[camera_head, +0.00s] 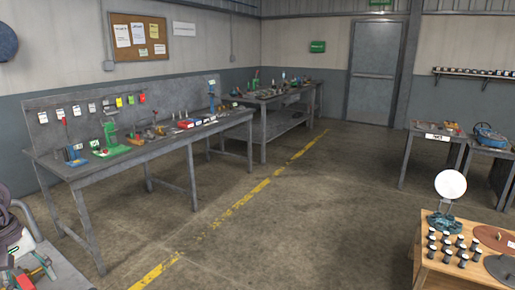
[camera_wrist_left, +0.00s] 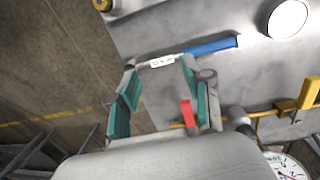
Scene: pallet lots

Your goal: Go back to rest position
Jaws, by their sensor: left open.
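My left gripper (camera_head: 29,272) is at the bottom left corner of the head view, over a grey bench top (camera_head: 58,268). Its teal finger pads also show in the left wrist view (camera_wrist_left: 160,72), spread apart with nothing held between them. A blue-handled tool (camera_wrist_left: 212,46) lies on the bench beyond the fingertips. A small red piece (camera_wrist_left: 187,113) shows beside the right-hand finger; I cannot tell whether it touches. My right gripper is in neither view.
A long grey workbench (camera_head: 150,160) with tools stands at the left. A wooden-topped table (camera_head: 450,272) with several small cylinders is at the lower right. Yellow clamp-like parts (camera_wrist_left: 305,95) and a dial (camera_wrist_left: 287,168) lie near the gripper. The middle floor (camera_head: 300,210) is clear.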

